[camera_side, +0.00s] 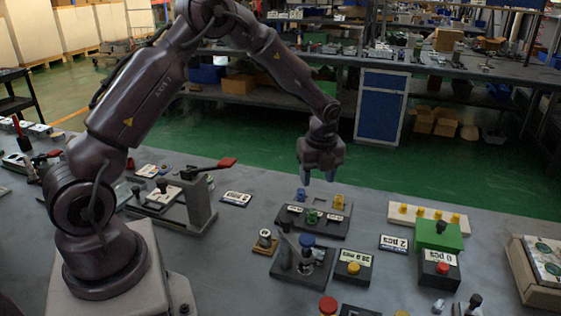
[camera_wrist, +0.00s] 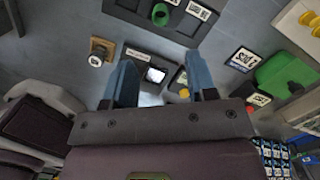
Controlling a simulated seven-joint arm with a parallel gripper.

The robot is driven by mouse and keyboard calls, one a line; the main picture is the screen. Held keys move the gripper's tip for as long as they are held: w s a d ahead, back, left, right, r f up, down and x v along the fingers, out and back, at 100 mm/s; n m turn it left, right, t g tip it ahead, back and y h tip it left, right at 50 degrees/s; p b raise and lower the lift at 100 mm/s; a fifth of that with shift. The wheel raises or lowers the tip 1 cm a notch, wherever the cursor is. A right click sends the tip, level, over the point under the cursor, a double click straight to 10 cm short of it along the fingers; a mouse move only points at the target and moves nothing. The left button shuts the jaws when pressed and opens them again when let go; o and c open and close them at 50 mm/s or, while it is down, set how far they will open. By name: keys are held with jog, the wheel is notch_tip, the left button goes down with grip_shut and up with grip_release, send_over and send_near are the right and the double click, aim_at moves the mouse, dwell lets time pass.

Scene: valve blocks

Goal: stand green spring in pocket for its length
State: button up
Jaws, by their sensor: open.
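A small green spring (camera_side: 312,216) is upright at the middle of a black pocket board (camera_side: 335,232), between white labels. It also shows in the wrist view as a green ring (camera_wrist: 160,14) at the top edge. I cannot tell how deep it sits or whether it is in a pocket. A blue spring (camera_side: 300,195) and a yellow spring (camera_side: 338,202) stand at the board's back part.
A green block (camera_side: 439,236), a yellow-button box (camera_side: 353,268) and a red-button box (camera_side: 440,268) stand right. A lever clamp (camera_side: 190,200) stands left.

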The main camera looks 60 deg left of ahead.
jog(key=s+d+r+n+t, duration=0.1)
jog(key=s+d+r+n, duration=0.3)
jog(key=r, duration=0.5)
jog(key=s+d+r+n+t, duration=0.25)
jog(key=s+r+n, duration=0.35)
jog(key=r, duration=0.3)
jog(key=s+d+r+n+t, duration=0.1)
jog(key=s+d+n, duration=0.1)
jog(key=s+n, duration=0.3)
jog(key=s+d+r+n+t+h, duration=0.1)
jog(key=s+n, duration=0.4)
jog(key=s, duration=0.5)
jog(key=shift+d+r, duration=0.65)
jog(key=shift+d, duration=0.15)
